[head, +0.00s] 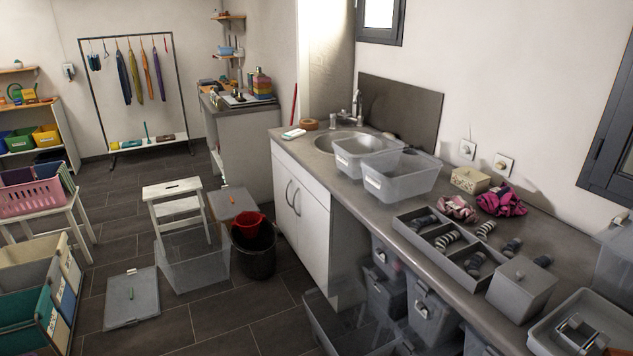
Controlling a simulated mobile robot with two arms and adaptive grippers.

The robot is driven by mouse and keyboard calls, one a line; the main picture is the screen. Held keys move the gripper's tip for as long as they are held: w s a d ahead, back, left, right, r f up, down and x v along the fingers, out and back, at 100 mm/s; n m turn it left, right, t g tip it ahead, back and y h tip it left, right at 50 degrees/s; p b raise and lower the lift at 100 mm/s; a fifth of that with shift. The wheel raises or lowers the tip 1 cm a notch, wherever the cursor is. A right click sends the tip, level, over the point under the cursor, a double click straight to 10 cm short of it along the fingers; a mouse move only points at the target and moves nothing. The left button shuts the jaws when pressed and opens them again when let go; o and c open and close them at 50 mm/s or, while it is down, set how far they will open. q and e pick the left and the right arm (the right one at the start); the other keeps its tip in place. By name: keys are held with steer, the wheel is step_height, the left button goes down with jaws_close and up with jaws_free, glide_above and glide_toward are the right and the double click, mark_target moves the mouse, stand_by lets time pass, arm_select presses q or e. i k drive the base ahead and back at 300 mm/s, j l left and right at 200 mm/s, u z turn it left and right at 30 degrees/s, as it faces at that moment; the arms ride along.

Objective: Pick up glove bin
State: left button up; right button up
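No bin in view can be read as the glove bin; labels are too small to read. Two clear grey bins with pale front labels stand on the counter by the sink: a nearer one (410,182) and one behind it (345,160). Both look empty. An empty clear bin (192,270) stands on the floor. Several lidded grey bins, such as this one (428,312), are under the counter. Neither of my grippers shows in this view.
The counter (375,212) also holds a divided grey tray (425,240) with dark and striped socks, pink knitwear (502,201), a lidded grey box (522,288) and a grey tray (540,335). A white step stool (175,190) and dark bucket (254,255) stand on the floor.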

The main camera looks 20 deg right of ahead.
mark_target(399, 179)
steer(key=i+j+u, duration=0.7)
steer(key=i+j, duration=0.2)
steer(key=i+z, duration=0.45)
steer(key=i+j+z, duration=0.25)
steer(key=i+z, duration=0.45)
steer(key=z, duration=0.25)
steer(key=i+z, duration=0.2)
steer(key=z, duration=0.25)
steer(key=i+j+z, duration=0.1)
steer(key=z, duration=0.35)
steer(key=i+j+z, duration=0.15)
steer(key=z, duration=0.25)
steer(key=i+j+z, duration=0.25)
steer(key=z, duration=0.2)
steer(key=i+j+z, duration=0.1)
steer(key=j+z, duration=0.15)
steer(key=z, duration=0.2)
